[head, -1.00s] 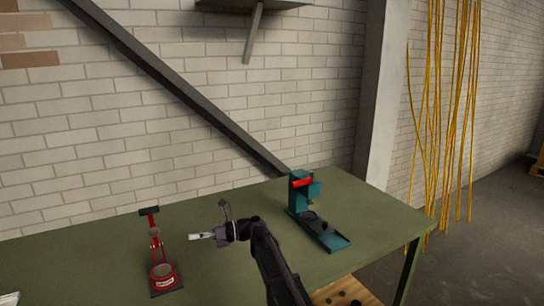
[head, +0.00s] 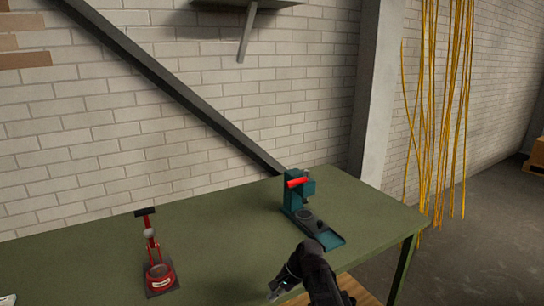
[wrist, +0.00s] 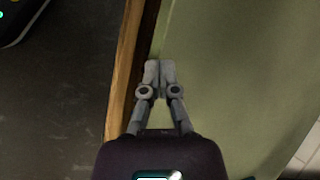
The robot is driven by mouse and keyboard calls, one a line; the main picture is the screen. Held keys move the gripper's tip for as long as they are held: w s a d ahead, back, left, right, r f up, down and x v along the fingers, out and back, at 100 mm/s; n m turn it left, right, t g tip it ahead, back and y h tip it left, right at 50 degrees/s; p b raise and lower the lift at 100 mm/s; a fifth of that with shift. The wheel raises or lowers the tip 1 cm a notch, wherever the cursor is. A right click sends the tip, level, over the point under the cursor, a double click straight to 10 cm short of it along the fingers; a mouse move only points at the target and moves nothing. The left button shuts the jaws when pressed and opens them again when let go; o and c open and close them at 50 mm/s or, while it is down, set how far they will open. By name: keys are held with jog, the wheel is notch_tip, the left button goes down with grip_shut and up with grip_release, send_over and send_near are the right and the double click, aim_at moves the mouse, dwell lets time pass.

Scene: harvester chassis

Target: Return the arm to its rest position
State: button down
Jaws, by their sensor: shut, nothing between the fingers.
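My gripper (wrist: 159,72) is shut and empty in the wrist view, its two grey fingertips together. It hangs over the wooden front edge (wrist: 127,75) of the green table. In the head view my gripper (head: 275,292) is low in the picture, near the table's front edge, with my dark arm beside it. It is apart from the tools on the table.
A red press (head: 158,270) stands on the green table (head: 225,235) at the left. A teal press (head: 294,200) with a red part stands at the right. A sloping grey beam (head: 180,92) crosses the brick wall behind. Yellow strands (head: 433,120) hang at the right.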

jog(key=s+d+f+n+h, duration=0.1)
jog(key=s+d+n+h, duration=0.2)
jog(key=d, duration=0.5)
jog(key=s+d+f+n+h, duration=0.1)
jog(key=s+d+n+h, duration=0.2)
jog(key=d, duration=0.5)
jog(key=shift+s+d+f+n+t+h, duration=0.15)
jog(key=shift+s+d+n+t+h, duration=0.15)
jog(key=shift+s+n, duration=0.4)
